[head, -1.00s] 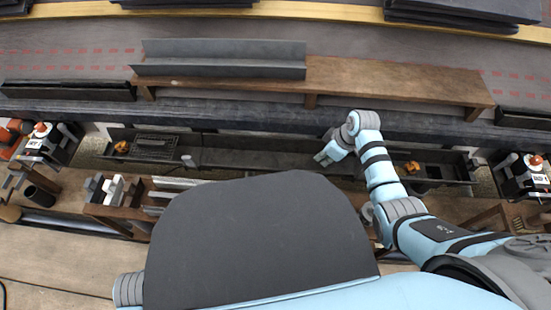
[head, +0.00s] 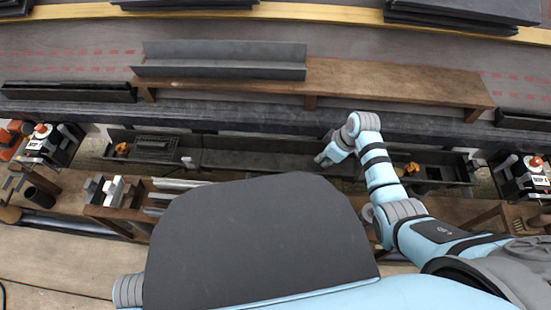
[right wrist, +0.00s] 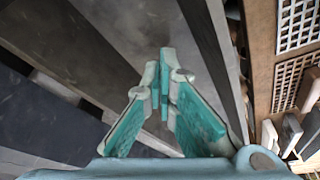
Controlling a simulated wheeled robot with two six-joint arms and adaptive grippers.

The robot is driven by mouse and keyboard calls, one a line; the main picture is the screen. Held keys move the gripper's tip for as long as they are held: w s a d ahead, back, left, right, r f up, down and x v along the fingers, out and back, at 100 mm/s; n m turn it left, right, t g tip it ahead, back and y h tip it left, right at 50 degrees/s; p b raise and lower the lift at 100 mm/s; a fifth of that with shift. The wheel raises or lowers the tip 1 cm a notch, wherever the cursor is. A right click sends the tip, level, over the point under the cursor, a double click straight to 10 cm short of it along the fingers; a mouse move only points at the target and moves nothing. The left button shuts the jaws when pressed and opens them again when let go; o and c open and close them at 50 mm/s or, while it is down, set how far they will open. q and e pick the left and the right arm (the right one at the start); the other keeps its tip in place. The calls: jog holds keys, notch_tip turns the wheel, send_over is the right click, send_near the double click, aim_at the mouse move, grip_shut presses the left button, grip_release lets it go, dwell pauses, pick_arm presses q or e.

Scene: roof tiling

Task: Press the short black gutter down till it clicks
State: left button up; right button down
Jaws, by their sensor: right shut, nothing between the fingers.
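The short black gutter (head: 250,160) is a long dark trough in the head view, lying along the lower edge of the roof. My right gripper (head: 323,161) is shut and empty, with its fingertips low at the trough, right of its middle. In the right wrist view the teal-padded fingers (right wrist: 165,70) meet at their tips in front of dark grey surfaces. I cannot tell whether the tips touch the gutter or whether it is seated. My arm hides part of the trough's right side. My left gripper is not in view.
A wooden plank (head: 400,85) with a grey angled piece (head: 220,70) lies on the roof above. Orange clips (head: 122,149) sit near both trough ends. A wooden tray (head: 120,205) of parts stands lower left. Latticed panels (right wrist: 296,25) show at right in the wrist view.

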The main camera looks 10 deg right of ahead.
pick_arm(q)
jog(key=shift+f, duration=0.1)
pick_arm(e)
jog(key=shift+f, duration=0.8)
dwell(0.8)
jog(key=shift+r, duration=0.1)
notch_tip(320, 180, up, 2)
jog(key=shift+r+p, duration=0.1)
jog(key=shift+p, duration=1.15)
pick_arm(q)
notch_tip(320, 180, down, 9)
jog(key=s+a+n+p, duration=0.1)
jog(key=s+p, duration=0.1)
jog(key=p, duration=0.1)
pick_arm(e)
notch_tip(320, 180, up, 2)
jog(key=shift+r, duration=0.15)
jog(key=shift+r+p, duration=0.75)
jog(key=shift+r, duration=0.1)
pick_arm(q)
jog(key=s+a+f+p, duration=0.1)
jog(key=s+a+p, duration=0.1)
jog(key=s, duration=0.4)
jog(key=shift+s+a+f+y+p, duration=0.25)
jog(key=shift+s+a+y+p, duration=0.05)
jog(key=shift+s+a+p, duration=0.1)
pick_arm(e)
notch_tip(320, 180, up, 3)
jog(key=shift+f, duration=0.2)
